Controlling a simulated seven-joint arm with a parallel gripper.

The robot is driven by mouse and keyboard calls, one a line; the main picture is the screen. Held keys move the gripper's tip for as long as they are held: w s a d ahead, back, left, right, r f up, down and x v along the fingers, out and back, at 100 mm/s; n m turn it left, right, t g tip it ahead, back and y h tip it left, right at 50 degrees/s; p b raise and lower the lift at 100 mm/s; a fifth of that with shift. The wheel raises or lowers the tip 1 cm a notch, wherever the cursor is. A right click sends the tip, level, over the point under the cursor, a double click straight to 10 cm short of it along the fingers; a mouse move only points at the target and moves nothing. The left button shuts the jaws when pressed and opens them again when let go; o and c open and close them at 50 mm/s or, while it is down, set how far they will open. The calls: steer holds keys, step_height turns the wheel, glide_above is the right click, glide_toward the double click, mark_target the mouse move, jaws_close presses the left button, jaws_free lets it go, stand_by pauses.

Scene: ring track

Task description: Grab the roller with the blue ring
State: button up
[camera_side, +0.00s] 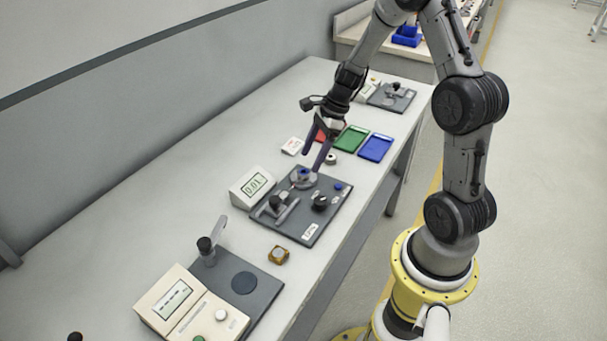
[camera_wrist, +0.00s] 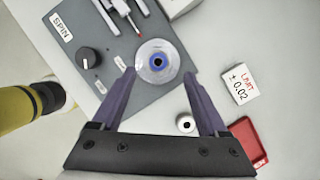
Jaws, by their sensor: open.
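The roller with the blue ring (camera_side: 303,173) sits on a pale round seat on the dark gauge plate (camera_side: 325,212). My gripper (camera_side: 312,163) is open and empty, above and close to this roller. In the wrist view its two purple fingertips (camera_wrist: 159,75) are spread to the left and right of the roller's near part. I see no contact, and their exact height is unclear.
The gauge display (camera_side: 253,187) reads about 0.01. A black SPIN knob (camera_wrist: 86,57) and a probe (camera_wrist: 122,8) stand near the roller. Another roller (camera_wrist: 185,124) lies off the plate. Red (camera_wrist: 250,139), green (camera_side: 351,138) and blue (camera_side: 376,147) trays and a limit card (camera_wrist: 240,84) lie nearby.

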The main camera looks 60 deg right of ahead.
mark_target(303, 172)
steer(key=x, duration=0.4)
steer(key=shift+a+r, duration=0.1)
steer(key=shift+a, duration=0.25)
steer(key=shift+c, duration=0.4)
jaws_close()
